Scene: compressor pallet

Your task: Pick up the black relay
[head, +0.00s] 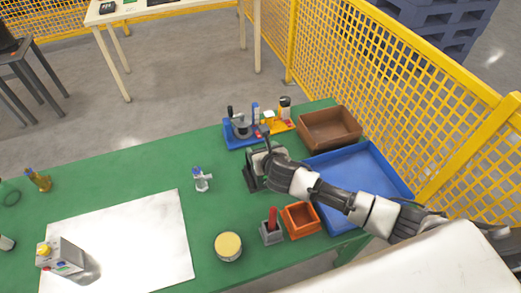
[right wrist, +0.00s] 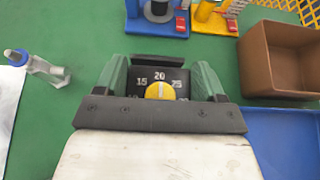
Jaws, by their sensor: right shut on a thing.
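The black relay (right wrist: 150,75) shows in the right wrist view, with white numbers 15, 20 and 25 on its face and a yellow knob. My right gripper (right wrist: 163,78) is shut on it, with a green-padded finger on each side. In the head view the right gripper (head: 260,161) is over the green table, left of the blue tray, and a dark block (head: 251,178) shows under it. The hand hides most of the relay there. I cannot tell whether the relay touches the table. My left gripper is not in view.
A blue tray (head: 352,160), brown bin (head: 331,138) and orange bin (head: 300,232) lie to the right. A blue and yellow tool rack (head: 233,142) stands behind the gripper. The green table (head: 130,165) is clear at left centre.

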